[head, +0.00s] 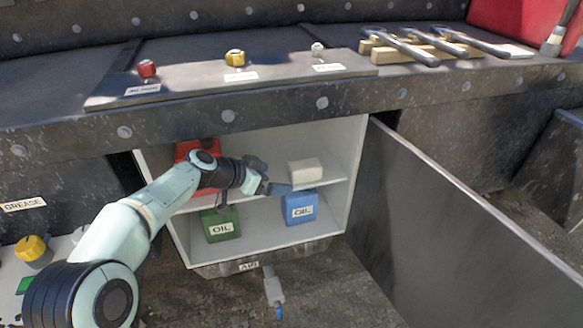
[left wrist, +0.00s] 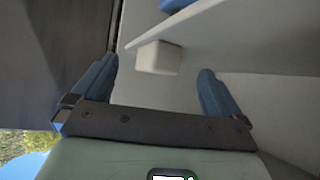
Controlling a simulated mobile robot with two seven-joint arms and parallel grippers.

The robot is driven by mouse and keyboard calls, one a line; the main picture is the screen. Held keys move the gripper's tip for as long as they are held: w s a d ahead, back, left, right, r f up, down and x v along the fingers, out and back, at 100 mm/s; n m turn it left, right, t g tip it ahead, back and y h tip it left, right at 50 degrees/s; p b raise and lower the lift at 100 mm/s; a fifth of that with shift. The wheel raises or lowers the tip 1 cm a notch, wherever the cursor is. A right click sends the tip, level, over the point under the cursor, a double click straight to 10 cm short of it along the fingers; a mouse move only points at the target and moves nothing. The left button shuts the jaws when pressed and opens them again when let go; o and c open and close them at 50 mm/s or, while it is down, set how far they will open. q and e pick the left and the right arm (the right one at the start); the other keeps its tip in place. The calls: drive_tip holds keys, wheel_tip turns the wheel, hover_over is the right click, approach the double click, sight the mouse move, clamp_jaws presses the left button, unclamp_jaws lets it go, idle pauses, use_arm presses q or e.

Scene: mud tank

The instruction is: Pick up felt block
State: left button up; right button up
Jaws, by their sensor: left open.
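The felt block (head: 305,171) is a small cream-white box on the shelf inside the open cabinet, towards its right side. In the left wrist view the felt block (left wrist: 159,57) shows between and beyond the two blue fingers. My left gripper (head: 274,180) is inside the cabinet opening, just left of the block. It also shows in the left wrist view (left wrist: 156,74), with its fingers wide apart and nothing between them. I see no contact with the block. My right gripper is not in view.
A blue oil can (head: 299,208) and a green oil can (head: 220,225) stand below the shelf (head: 335,176). A red container (head: 188,153) is partly hidden behind my left arm. The dark cabinet door (head: 450,225) stands open at the right.

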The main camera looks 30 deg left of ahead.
sight(304, 164)
use_arm(q)
drive_tip(key=w+d, duration=0.1)
drive_tip(key=w, duration=0.1)
drive_tip(key=w+d, duration=0.1)
drive_tip(key=w, duration=0.5)
drive_tip(key=shift+w+d, duration=0.25)
drive_tip(key=shift+d, duration=0.15)
drive_tip(key=shift+w+d+f, duration=0.15)
drive_tip(key=shift+w+f, duration=0.2)
drive_tip(key=shift+w, duration=0.3)
drive_tip(key=c, duration=1.3)
